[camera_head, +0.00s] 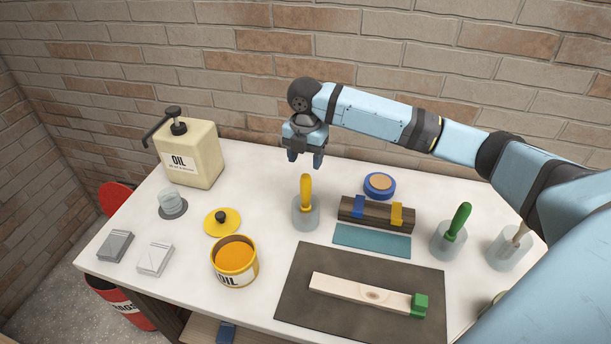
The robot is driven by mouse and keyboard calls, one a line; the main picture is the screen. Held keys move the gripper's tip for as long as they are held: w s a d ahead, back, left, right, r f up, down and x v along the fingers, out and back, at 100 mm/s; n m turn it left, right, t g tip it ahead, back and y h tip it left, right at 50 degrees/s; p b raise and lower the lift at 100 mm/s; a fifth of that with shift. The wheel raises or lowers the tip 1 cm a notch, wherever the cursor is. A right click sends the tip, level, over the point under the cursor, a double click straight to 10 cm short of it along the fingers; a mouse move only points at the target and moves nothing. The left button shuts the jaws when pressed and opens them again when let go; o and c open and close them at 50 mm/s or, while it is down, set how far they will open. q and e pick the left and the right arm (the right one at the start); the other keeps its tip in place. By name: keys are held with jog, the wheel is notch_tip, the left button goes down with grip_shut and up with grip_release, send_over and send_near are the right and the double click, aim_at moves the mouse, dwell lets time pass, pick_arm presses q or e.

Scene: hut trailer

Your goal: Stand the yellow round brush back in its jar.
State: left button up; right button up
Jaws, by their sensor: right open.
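The yellow round brush (306,188) stands upright in a clear jar (305,213) near the middle of the table, its handle pointing up and its lower end inside the jar. My right gripper (304,162) is open and empty above and slightly behind the brush handle, fingers pointing down. It looks apart from the handle. My left gripper is not in view.
A green brush (459,219) in its jar and another jar (508,249) stand at the right. A dark block with blue and yellow pieces (376,214) sits right of the yellow brush. An open oil tin (235,262) and yellow lid (222,222) are to the left.

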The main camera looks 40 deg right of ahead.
jog(key=shift+r, duration=1.7)
